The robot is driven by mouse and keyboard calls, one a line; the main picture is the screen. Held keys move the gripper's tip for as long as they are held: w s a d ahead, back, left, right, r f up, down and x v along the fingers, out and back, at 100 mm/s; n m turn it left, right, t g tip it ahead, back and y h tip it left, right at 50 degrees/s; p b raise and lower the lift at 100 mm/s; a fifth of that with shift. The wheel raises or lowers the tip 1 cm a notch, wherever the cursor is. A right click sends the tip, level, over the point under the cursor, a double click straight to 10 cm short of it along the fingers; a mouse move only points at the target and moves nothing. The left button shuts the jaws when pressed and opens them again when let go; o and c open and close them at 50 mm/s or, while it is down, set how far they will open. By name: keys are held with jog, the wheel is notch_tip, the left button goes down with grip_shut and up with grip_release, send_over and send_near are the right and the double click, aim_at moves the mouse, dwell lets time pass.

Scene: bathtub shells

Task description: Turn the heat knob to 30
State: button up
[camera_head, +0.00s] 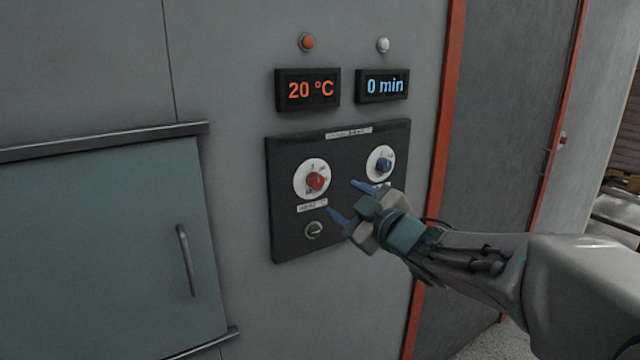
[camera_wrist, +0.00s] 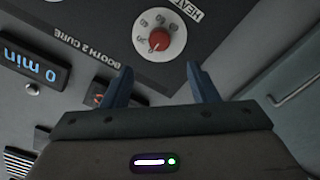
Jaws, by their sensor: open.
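The red heat knob (camera_head: 315,181) sits on a white round dial on the dark control panel (camera_head: 290,240). In the wrist view the red knob (camera_wrist: 159,40) is ahead of my fingertips, with the label "HEAT" beside its dial. The heat display (camera_head: 308,90) reads 20 °C in orange. My gripper (camera_head: 348,200) is open with blue fingers, in front of the panel, to the right of and slightly below the red knob. In the wrist view my gripper's fingers (camera_wrist: 163,75) are apart with nothing between them, and the knob is clear of them.
A blue knob (camera_head: 384,165) is at the panel's upper right, close to my gripper. The time display (camera_head: 383,86) reads 0 min. A door with a handle (camera_head: 187,260) is at the left.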

aim_at(318, 182)
jog(key=p+x, duration=0.1)
jog(key=x, duration=0.9)
jog(key=shift+w+a, duration=0.2)
jog(key=shift+w, duration=0.05)
jog(key=c, duration=1)
